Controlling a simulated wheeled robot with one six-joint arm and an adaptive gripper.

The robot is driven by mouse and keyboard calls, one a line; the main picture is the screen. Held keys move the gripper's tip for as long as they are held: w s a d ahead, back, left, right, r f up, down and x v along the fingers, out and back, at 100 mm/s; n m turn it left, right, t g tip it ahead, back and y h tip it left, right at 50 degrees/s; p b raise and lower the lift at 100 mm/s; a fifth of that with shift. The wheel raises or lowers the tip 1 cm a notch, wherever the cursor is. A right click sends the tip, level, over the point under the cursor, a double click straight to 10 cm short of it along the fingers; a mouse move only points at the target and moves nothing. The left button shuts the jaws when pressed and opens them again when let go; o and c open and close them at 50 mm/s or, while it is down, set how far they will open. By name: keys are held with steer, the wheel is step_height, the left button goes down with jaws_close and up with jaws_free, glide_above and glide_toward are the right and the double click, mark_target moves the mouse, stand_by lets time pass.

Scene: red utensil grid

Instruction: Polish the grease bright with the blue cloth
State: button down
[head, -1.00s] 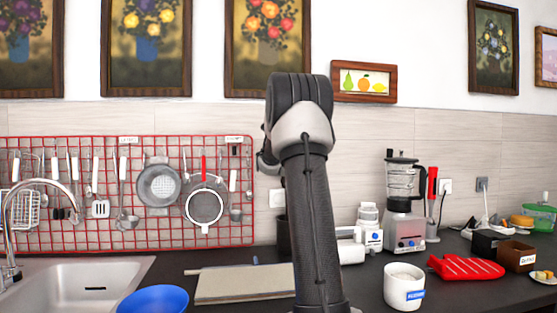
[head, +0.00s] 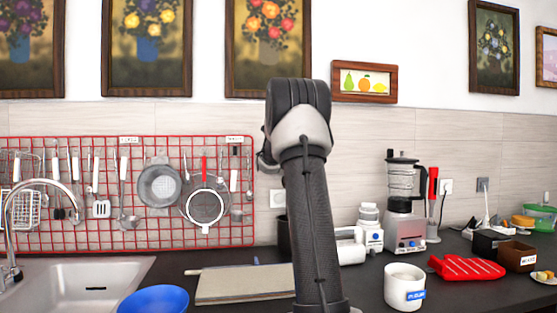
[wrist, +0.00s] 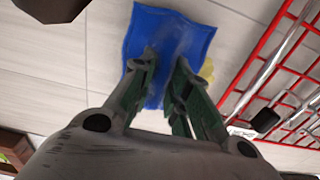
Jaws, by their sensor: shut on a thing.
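The blue cloth (wrist: 172,30) is spread against the tiled wall in the wrist view. My gripper (wrist: 166,58) is shut on the cloth, with its green-lined fingers reaching up to the cloth's middle. A yellowish grease smear (wrist: 207,70) shows on the wall just right of the cloth's edge. The cloth may cover more of the smear. In the head view my own arm hides the gripper, the cloth and the grease.
The red utensil grid (wrist: 262,78) is close on the right in the wrist view; in the head view it hangs with utensils on the left (head: 60,240). A framed fruit picture (head: 364,82) hangs above. A blue bowl (head: 153,300), a white canister (head: 403,287) and a blender (head: 402,205) stand below.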

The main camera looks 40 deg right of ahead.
steer(key=shift+w+d, duration=0.35)
steer(key=shift+w, duration=0.15)
steer(key=shift+w+a, duration=2)
steer(key=shift+a, duration=1.2)
steer(key=shift+s+d+r, duration=0.1)
steer(key=shift+s+d, duration=0.55)
steer(key=shift+d, duration=0.4)
steer(key=shift+s+d+f, duration=0.1)
steer(key=shift+s+d, duration=0.5)
steer(key=shift+d, duration=0.45)
steer(key=shift+s+d+r, duration=0.1)
steer(key=shift+s+d, duration=0.55)
steer(key=shift+d, duration=0.4)
steer(key=shift+w+a, duration=1.85)
steer(key=shift+a, duration=1.3)
steer(key=shift+s+d, duration=0.65)
steer(key=shift+d, duration=0.4)
steer(key=shift+s+d, duration=0.65)
steer(key=shift+d, duration=0.45)
steer(key=shift+s+d, duration=0.65)
steer(key=shift+d, duration=0.4)
